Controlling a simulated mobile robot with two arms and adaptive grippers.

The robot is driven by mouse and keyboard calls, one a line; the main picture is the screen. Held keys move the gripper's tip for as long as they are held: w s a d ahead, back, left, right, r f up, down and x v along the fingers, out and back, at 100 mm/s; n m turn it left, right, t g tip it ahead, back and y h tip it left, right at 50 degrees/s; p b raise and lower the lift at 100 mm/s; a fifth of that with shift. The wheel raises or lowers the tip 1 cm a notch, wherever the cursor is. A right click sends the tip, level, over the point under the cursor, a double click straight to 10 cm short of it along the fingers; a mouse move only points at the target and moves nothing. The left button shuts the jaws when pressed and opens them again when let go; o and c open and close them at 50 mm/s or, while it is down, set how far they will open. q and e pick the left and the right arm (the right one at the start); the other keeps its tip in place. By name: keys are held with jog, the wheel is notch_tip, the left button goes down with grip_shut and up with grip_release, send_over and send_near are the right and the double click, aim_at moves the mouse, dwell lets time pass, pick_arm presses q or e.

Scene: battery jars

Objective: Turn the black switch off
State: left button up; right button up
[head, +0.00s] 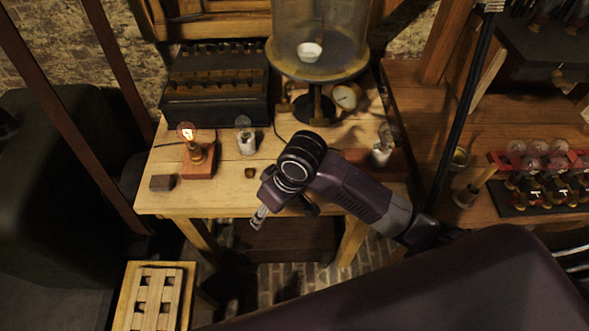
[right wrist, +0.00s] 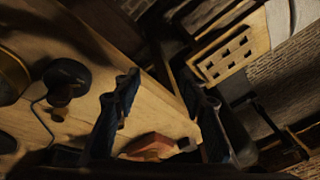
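My right arm reaches in from the right in the head view, with its gripper (head: 259,217) pointing down past the table's front edge. In the right wrist view the two fingers of this gripper (right wrist: 162,105) stand apart with nothing between them. A rounded black piece (right wrist: 67,80) on a stem shows at the left there, beside a thin curved wire; I cannot tell whether it is the black switch. No black switch is clear in the head view, where my arm hides part of the tabletop. A lit bulb (head: 187,132) stands on a reddish base (head: 199,163). My left gripper is out of view.
The wooden table (head: 220,195) also holds a small dark block (head: 162,182), a small brown piece (head: 249,172), glass bulbs (head: 245,137), a dark battery box (head: 215,100) and a bell jar (head: 320,40). A slotted wooden crate (head: 125,300) stands at the lower left.

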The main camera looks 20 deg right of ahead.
jog(key=w+d+r+h, duration=0.1)
jog(key=w+d+r, duration=0.1)
jog(key=d, duration=0.1)
jog(key=w+d+r+m+g+h, duration=0.1)
jog(key=w+d+r, duration=0.2)
jog(key=w+d+r+h, duration=0.1)
jog(key=w+d+r, duration=0.1)
jog(key=w+d, duration=0.1)
jog(key=shift+w+d+r+g, duration=0.2)
jog(key=shift+w+d+g, duration=0.05)
jog(key=shift+g, duration=0.05)
jog(key=shift+w+d+r, duration=0.1)
jog(key=shift+d, duration=0.1)
jog(key=shift+f+m, duration=0.25)
jog(key=shift+m, duration=0.05)
notch_tip(320, 180, down, 7)
jog(key=shift+f+p, duration=0.1)
jog(key=shift+p, duration=0.65)
jog(key=shift+c, duration=0.2)
grip_shut()
